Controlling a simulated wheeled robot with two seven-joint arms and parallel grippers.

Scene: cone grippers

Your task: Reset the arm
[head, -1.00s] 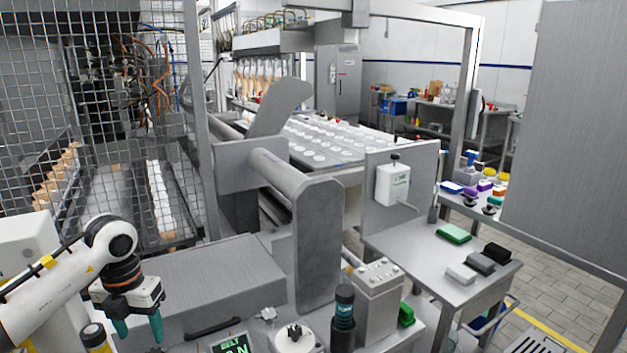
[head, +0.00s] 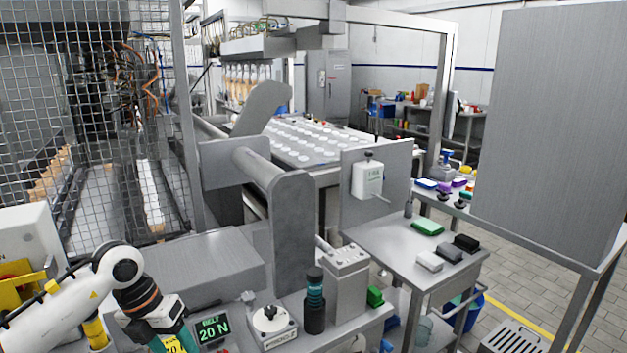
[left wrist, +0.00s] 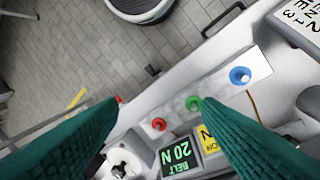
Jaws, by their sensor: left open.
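My left arm (head: 65,305) comes in from the lower left in the head view. Its left gripper (head: 172,342) points down beside the small display, with its green fingers cut off by the bottom edge. In the left wrist view the two green ribbed fingers of the left gripper (left wrist: 155,104) are spread wide, with nothing held between them. Past them lies a grey panel with red (left wrist: 158,124), green (left wrist: 195,103) and blue (left wrist: 240,75) buttons. My right gripper is in neither view.
The lit display (head: 211,328) reads 20 N. A round dial (head: 270,319) and a dark green-banded cylinder (head: 314,300) stand right of it. A grey roller guard (head: 292,230) rises behind. A wire mesh fence (head: 110,120) stands at the left. A side table (head: 395,250) holds small blocks.

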